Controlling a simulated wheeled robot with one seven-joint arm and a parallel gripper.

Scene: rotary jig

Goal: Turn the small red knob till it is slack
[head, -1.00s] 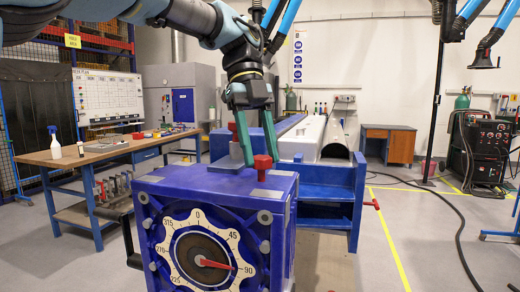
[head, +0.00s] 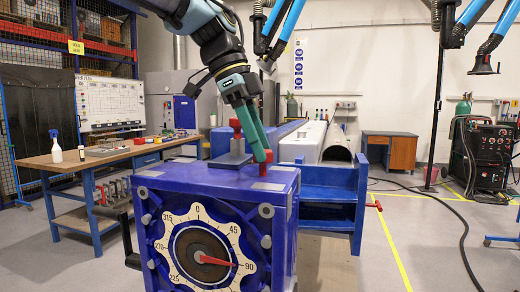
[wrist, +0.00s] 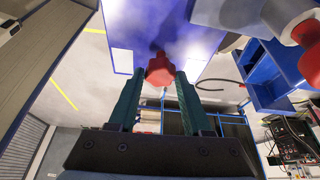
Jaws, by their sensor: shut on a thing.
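The small red knob (head: 263,170) stands on the top of the blue jig box (head: 181,182), near its right side. My gripper (head: 264,156) reaches down to it from the upper left, tilted, with its green fingers shut on the knob. In the wrist view the lobed red knob (wrist: 160,67) shows between the two fingertips. The fingers hide part of it in the head view, so its turn angle cannot be told.
A taller red knob (head: 235,127) stands on a grey block (head: 231,159) just left of my gripper. The front dial (head: 200,257) has a red pointer near 90. A black crank handle (head: 131,258) sticks out at the left. A blue shelf (head: 330,203) adjoins the right.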

